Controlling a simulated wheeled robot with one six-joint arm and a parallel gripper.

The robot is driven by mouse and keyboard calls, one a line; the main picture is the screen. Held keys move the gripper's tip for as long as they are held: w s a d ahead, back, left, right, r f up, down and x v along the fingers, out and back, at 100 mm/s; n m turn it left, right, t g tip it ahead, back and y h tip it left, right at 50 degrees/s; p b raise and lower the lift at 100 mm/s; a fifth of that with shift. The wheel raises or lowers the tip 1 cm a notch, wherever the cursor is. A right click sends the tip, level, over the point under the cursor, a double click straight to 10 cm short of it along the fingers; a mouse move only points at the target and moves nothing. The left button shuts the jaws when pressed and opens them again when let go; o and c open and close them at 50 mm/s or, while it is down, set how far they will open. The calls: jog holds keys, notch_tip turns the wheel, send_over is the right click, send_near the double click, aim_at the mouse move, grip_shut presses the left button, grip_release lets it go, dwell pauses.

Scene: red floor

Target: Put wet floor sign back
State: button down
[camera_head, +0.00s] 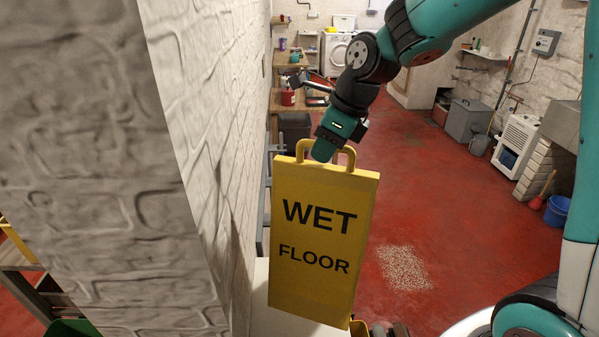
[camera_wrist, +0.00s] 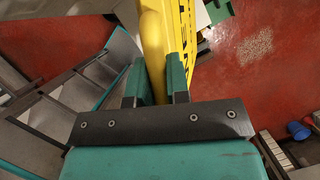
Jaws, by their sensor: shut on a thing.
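The yellow wet floor sign (camera_head: 322,240), with black "WET FLOOR" lettering, hangs upright in the middle of the head view. My gripper (camera_head: 325,150) is shut on the handle at its top. In the wrist view, the two green fingers of my gripper (camera_wrist: 155,85) close around the yellow handle, and the sign (camera_wrist: 186,25) extends away beyond them. Its lower end is in front of a pale surface, and I cannot tell whether it touches anything.
A brick wall (camera_head: 195,130) stands close on the left. Red floor (camera_head: 450,220) is open to the right, with a pale speckled patch (camera_head: 403,268). A grey bin (camera_head: 468,120), a white heater (camera_head: 518,145) and a blue bucket (camera_head: 556,211) line the right side.

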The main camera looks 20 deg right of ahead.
aim_at(300, 179)
jog(key=a, duration=0.2)
jog(key=w+a+p, duration=0.1)
jog(key=a, duration=0.1)
jog(key=shift+w+r, duration=0.1)
jog(key=shift+w, duration=0.1)
jog(key=shift+f+p, duration=0.95)
jog(key=shift+f, duration=1.9)
jog(key=shift+p+x, duration=0.4)
jog(key=shift+x, duration=0.35)
jog(key=shift+s+f, duration=0.15)
jog(key=c, duration=1.1)
grip_release()
